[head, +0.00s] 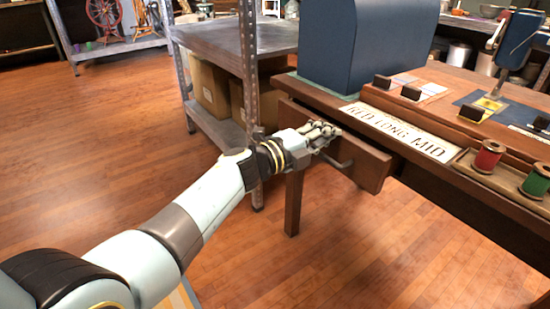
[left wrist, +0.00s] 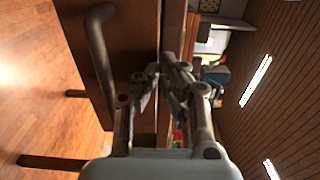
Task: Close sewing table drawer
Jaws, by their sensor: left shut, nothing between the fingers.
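The wooden sewing table (head: 395,108) stands at the right in the head view. Its drawer (head: 370,165) sticks out from under the tabletop, partly open, with a dark curved handle (head: 338,162) on its front. In the left wrist view the handle (left wrist: 98,50) stands out from the drawer front (left wrist: 130,45). My left gripper (head: 325,130) is shut and empty at the drawer's upper front edge, beside the handle. It also shows in the left wrist view (left wrist: 165,75). I cannot tell whether it touches the drawer. My right gripper is not in view.
On the table are a blue case (head: 368,45), a "RED LONG MID" label (head: 400,130), and red (head: 488,156) and green (head: 537,181) spools. A metal shelf (head: 245,45) with cardboard boxes stands left of the table.

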